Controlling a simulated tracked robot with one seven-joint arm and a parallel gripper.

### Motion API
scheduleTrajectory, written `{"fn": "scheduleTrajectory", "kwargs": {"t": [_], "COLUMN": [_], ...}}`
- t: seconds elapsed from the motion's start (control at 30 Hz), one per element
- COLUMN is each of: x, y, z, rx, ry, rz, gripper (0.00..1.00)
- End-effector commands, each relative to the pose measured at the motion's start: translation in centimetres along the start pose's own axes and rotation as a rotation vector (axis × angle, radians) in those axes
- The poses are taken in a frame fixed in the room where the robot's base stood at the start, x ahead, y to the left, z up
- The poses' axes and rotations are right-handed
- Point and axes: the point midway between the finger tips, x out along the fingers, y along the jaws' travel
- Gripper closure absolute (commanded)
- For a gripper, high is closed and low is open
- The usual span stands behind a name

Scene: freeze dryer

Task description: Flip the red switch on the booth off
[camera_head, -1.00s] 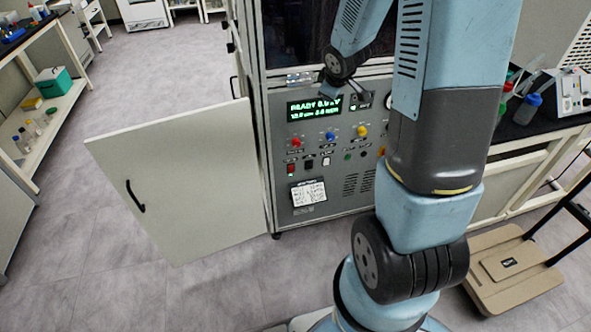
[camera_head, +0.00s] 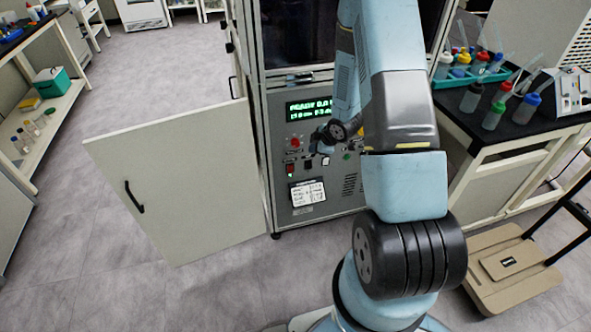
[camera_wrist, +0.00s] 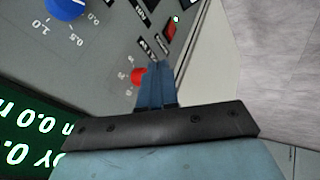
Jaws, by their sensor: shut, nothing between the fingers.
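The red switch (camera_head: 290,169) is a small rocker in a dark frame, low on the left side of the grey control panel (camera_head: 328,205). In the wrist view the red switch (camera_wrist: 171,27) lies beyond my fingertips, apart from them. My gripper (camera_wrist: 158,65) is shut and empty, its blue fingers side by side and pointing toward the switch's side of the panel. A red knob (camera_wrist: 138,76) shows right beside the fingers, partly hidden; contact cannot be told. In the head view my arm covers the right part of the panel, and the gripper is largely hidden around the wrist.
A cream door (camera_head: 185,180) stands open to the left of the panel. A green display (camera_head: 309,108) is above the knobs. A black bench (camera_head: 540,130) with bottles is at the right, and a beige platform (camera_head: 510,265) is on the floor.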

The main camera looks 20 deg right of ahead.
Motion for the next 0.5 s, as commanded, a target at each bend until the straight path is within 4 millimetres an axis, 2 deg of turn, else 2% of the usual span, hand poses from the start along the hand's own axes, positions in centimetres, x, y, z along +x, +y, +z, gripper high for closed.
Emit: {"fn": "scheduleTrajectory", "kwargs": {"t": [0.03,0.2,0.4,0.5], "x": [1.0,3.4,5.1,5.4], "y": [-1.1,-3.7,-5.9,-6.4], "z": [0.4,1.0,1.3,1.3], "rx": [-0.011,-0.05,-0.077,-0.084], "ry": [0.017,0.082,0.136,0.15], "rz": [-0.014,-0.038,-0.055,-0.057], "gripper": [1.0,1.0,1.0,1.0]}}
